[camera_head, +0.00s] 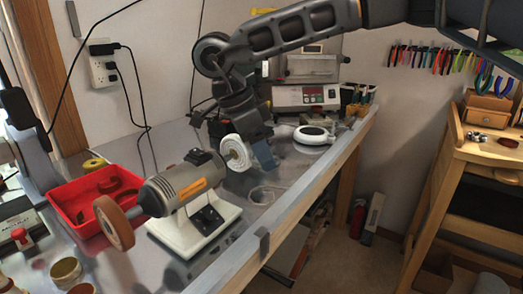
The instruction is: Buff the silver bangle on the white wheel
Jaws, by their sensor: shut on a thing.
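The buffing motor (184,183) stands on a white base on the metal bench, with the white wheel (236,153) on its right end and a brown wheel (114,222) on its left end. My gripper (262,152) points down just right of the white wheel, close beside it. It is shut on the silver bangle, which is too small and too covered by the jaws and wheel to make out. I cannot tell whether the bangle touches the wheel. A bluish flat part shows below the jaws.
A red tray (70,210) lies left of the motor, with small jars (66,270) in front. A pale round thing (268,195) lies on the bench right of the motor. Behind are a white ring-shaped thing (312,135) and a device with a red display (305,95). The bench edge (300,200) runs along the right.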

